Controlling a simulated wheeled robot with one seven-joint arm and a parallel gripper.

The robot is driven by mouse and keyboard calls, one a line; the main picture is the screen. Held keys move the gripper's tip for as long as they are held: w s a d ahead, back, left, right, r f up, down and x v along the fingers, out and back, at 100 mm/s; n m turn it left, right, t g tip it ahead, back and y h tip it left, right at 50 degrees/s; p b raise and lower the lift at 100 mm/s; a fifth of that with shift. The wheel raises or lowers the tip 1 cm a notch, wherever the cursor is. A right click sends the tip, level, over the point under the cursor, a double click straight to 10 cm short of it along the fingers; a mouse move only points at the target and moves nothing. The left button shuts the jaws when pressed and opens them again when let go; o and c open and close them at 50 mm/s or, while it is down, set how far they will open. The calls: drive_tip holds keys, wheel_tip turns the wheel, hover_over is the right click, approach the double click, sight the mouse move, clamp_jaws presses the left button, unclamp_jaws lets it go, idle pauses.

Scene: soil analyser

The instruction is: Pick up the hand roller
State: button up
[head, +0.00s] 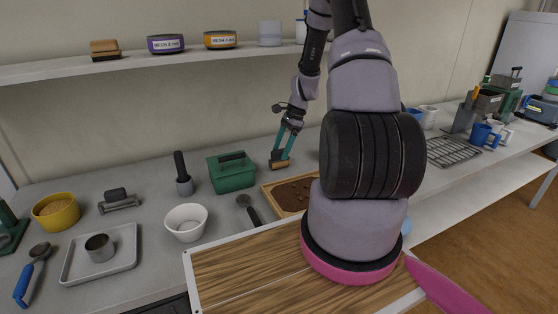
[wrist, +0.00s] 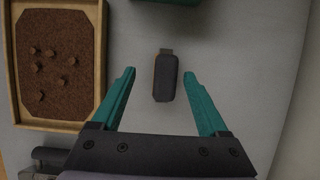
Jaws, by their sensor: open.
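A small dark block with a tan edge (head: 280,162), which I take to be the hand roller, lies on the grey bench beyond the soil tray. In the wrist view the hand roller (wrist: 165,78) shows from above, dark and elongated, with a short tab at its upper end. My gripper (head: 283,150) is over it, pointing down. In the wrist view the green fingers of my gripper (wrist: 159,74) are spread, with the roller framed between their tips and a gap on both sides. I cannot tell the height of the tips above the bench.
A wooden tray of brown soil (wrist: 101,60) lies beside the roller. A green box (head: 232,176) stands to its left in the head view. A grey cylindrical part (wrist: 50,156) sits at the wrist view's lower left. A white bowl (head: 186,222) and a scoop (head: 245,203) are nearer. A shelf (head: 205,57) runs above.

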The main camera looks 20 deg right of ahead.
sight(276, 160)
drive_tip(key=x, duration=0.5)
drive_tip(key=shift+w+d+f, duration=0.1)
drive_tip(key=shift+w+f, duration=0.1)
drive_tip(key=shift+w, duration=0.2)
clamp_jaws()
